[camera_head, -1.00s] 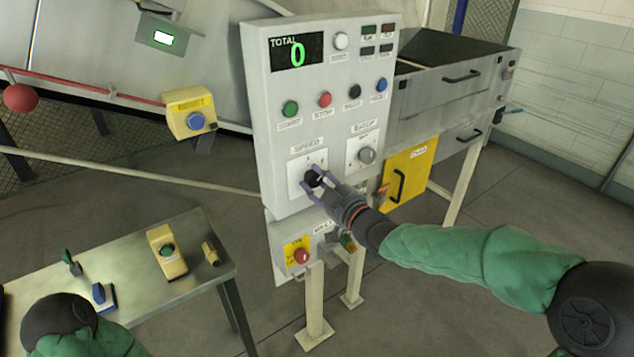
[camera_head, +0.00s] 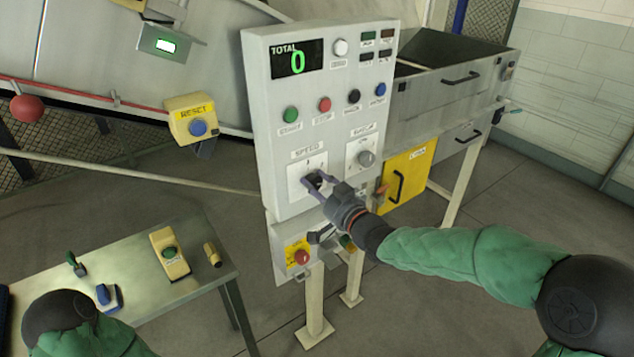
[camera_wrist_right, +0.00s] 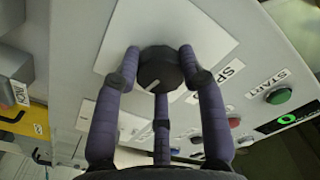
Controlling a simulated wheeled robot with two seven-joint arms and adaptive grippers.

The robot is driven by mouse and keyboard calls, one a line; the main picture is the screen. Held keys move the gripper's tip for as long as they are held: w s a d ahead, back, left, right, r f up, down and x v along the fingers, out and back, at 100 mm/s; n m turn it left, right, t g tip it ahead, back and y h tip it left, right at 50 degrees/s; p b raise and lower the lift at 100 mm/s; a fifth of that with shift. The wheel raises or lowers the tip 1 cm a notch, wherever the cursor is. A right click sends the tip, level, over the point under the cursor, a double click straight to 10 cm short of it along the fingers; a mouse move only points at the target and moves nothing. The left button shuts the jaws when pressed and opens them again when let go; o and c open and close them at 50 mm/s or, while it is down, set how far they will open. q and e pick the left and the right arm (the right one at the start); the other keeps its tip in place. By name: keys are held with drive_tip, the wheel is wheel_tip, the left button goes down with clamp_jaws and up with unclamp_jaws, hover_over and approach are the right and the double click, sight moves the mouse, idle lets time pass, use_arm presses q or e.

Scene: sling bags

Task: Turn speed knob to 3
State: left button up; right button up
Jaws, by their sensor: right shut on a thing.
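The speed knob (camera_wrist_right: 160,70) is a round black dial with a white pointer line, on a white plate (camera_head: 306,168) under the SPEED label. It sits low on the grey control panel (camera_head: 262,120). My right gripper (camera_head: 318,182) reaches the knob from the lower right. In the right wrist view its purple fingers (camera_wrist_right: 160,85) close around the knob's sides. In the head view the fingers partly cover the knob, and the number at its pointer is not readable. Part of my left arm shows at the lower left, but its gripper is out of view.
A grey selector knob (camera_head: 366,158) is on a white plate to the right. Above are START (camera_head: 291,114) and STOP (camera_head: 325,105) buttons and a display reading 0 (camera_head: 297,60). A red emergency button (camera_head: 301,257) is below. A metal table (camera_head: 130,250) with small devices stands left.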

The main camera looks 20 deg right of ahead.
drive_tip(key=shift+s+a+f+m+p, duration=0.1)
drive_tip(key=shift+f+m+p, duration=0.2)
drive_tip(key=shift+m, duration=0.65)
drive_tip(key=shift+a+f+m+p, duration=0.15)
drive_tip(key=shift+m+p, duration=0.15)
drive_tip(key=shift+m, duration=0.65)
drive_tip(key=shift+f, duration=0.1)
drive_tip(key=o, duration=1.1)
drive_tip(key=shift+o, duration=0.2)
drive_tip(key=shift+d+r, duration=0.1)
drive_tip(key=shift+r, duration=0.15)
drive_tip(key=shift+r, duration=0.1)
drive_tip(key=shift+s+d, duration=0.15)
drive_tip(key=v, duration=1.1)
drive_tip(key=shift+s, duration=0.3)
